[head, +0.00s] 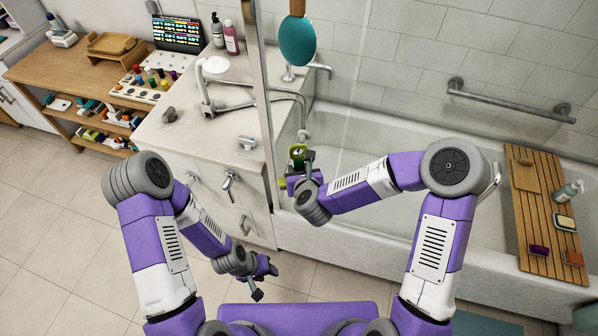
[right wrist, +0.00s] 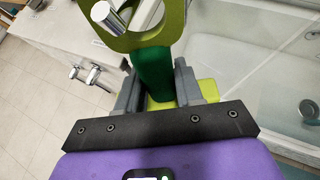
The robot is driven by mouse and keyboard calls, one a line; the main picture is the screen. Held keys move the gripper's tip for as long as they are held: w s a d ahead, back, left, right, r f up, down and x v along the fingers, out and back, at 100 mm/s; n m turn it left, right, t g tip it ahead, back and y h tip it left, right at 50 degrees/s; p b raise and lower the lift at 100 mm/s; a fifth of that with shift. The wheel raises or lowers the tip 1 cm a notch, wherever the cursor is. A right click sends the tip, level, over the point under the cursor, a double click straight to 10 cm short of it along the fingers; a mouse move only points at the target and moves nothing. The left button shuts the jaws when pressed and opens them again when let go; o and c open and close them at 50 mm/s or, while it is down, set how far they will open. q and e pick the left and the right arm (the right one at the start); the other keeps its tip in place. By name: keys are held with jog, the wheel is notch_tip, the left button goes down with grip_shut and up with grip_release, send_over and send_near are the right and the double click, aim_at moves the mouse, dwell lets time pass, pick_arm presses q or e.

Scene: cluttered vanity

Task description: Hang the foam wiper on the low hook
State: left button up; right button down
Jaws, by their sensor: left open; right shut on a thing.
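The foam wiper (head: 297,153) is upright in my right gripper (head: 305,172), beside the post at the tub's edge. In the right wrist view, its dark green handle (right wrist: 153,75) is between the fingers of my right gripper (right wrist: 158,90). Its olive ring is at the top, and a yellow-green part shows behind the fingers. A short silver peg (right wrist: 108,17), perhaps the low hook, overlaps the ring's opening. I cannot tell whether it passes through the ring. The hook is not clear in the head view. My left gripper (head: 262,284) is open and empty, low before the vanity.
A teal oval brush (head: 298,42) hangs high on the post (head: 262,90). The vanity counter (head: 190,128) with faucets is left of the post. The bathtub (head: 365,160) is behind my right arm, with a wooden tray (head: 525,225) across its right end. The tiled floor (head: 60,240) is clear.

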jog(key=shift+w+f+b, duration=0.1)
jog(key=shift+b, duration=0.25)
dwell(0.4)
dwell(0.3)
jog(key=c, duration=0.6)
grip_release()
jog(key=shift+c, duration=0.2)
